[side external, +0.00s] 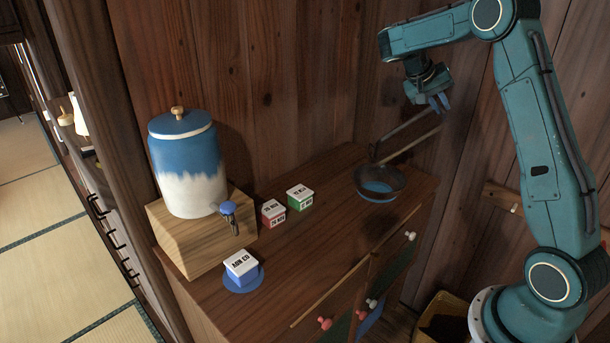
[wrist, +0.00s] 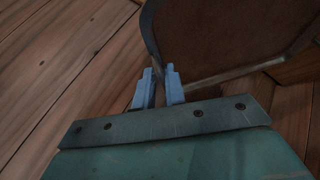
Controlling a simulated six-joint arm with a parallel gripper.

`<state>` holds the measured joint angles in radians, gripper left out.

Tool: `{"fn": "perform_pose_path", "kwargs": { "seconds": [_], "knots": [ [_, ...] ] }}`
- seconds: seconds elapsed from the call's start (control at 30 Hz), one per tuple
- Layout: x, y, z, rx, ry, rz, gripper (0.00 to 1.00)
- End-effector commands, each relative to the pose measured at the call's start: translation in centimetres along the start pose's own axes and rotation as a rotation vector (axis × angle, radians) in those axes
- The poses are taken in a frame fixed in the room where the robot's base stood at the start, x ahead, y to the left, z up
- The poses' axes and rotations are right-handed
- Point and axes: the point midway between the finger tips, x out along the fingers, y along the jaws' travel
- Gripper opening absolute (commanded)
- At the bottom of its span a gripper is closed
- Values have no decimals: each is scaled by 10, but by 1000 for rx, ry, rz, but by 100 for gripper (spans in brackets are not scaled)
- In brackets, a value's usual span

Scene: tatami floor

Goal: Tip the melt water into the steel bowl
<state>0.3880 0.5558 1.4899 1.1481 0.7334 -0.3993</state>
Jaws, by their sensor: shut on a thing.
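My gripper (side external: 437,103) is raised at the upper right, in front of the wooden wall. Its blue fingers (wrist: 159,88) are shut on the rim of a shallow, grey-edged tray (wrist: 215,35) with a brown-looking inside. In the side view the tray (side external: 402,129) hangs tilted, its lower end above the dark steel bowl (side external: 362,177). The bowl stands on the cabinet top, and blue shows low in it and round its base. I cannot tell whether that blue is water or a mat. No stream of water is visible.
A blue-and-white dispenser (side external: 188,165) stands on a wooden block (side external: 208,240) at the left of the cabinet top (side external: 320,232). A red-sided box (side external: 273,213), a green-sided box (side external: 300,197) and a blue-sided box (side external: 241,265) sit between. Walls close the back and right.

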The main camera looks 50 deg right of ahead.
Motion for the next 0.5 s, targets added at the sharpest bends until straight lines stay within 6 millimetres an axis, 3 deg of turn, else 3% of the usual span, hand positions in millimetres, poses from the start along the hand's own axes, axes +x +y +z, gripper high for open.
{"fn": "perform_pose_path", "kwargs": {
  "seconds": [0.5],
  "knots": [
    [-12,11,-5,118,0,-257,0]
  ]
}}
